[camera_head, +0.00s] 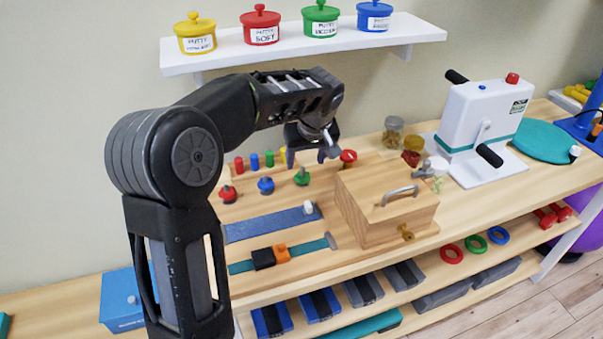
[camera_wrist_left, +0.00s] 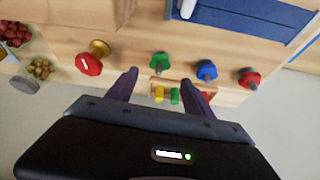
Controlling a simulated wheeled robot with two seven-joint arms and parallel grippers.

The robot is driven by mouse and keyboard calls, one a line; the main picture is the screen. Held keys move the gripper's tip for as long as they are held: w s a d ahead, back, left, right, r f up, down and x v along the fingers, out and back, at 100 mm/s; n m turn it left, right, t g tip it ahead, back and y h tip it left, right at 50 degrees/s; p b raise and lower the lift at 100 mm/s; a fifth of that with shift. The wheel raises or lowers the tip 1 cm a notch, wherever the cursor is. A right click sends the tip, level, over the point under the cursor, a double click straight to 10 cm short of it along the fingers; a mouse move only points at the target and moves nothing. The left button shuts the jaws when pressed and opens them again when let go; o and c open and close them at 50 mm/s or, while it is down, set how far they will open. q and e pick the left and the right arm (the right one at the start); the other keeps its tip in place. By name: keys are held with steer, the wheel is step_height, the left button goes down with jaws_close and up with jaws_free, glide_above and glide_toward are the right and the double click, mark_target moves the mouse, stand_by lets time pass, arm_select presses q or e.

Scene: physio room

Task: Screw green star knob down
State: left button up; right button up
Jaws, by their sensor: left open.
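The green star knob (camera_head: 302,176) stands on the wooden board behind the blue strip, between the blue knob (camera_head: 266,185) and the red-topped knob (camera_head: 348,157). My left gripper (camera_head: 309,157) is open and empty, above and behind the green knob. In the left wrist view, the green knob (camera_wrist_left: 160,62) shows just beyond the open fingertips (camera_wrist_left: 160,77), roughly between them and apart from both. The blue knob (camera_wrist_left: 206,70) and a red knob (camera_wrist_left: 249,78) are to its right there. The knob's thread is hidden. My right gripper is in neither view.
Several coloured pegs (camera_head: 254,162) stand behind the knobs. A wooden box (camera_head: 385,205) with a metal handle stands to the right. Jars (camera_head: 393,132) and a white crank device (camera_head: 485,125) are farther right. A shelf (camera_head: 300,52) with putty pots hangs above.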

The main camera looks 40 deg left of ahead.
mark_target(303, 175)
arm_select(q)
steer(key=shift+d, duration=0.1)
steer(key=shift+p+x, duration=0.3)
steer(key=shift+x, duration=3.6)
jaws_close()
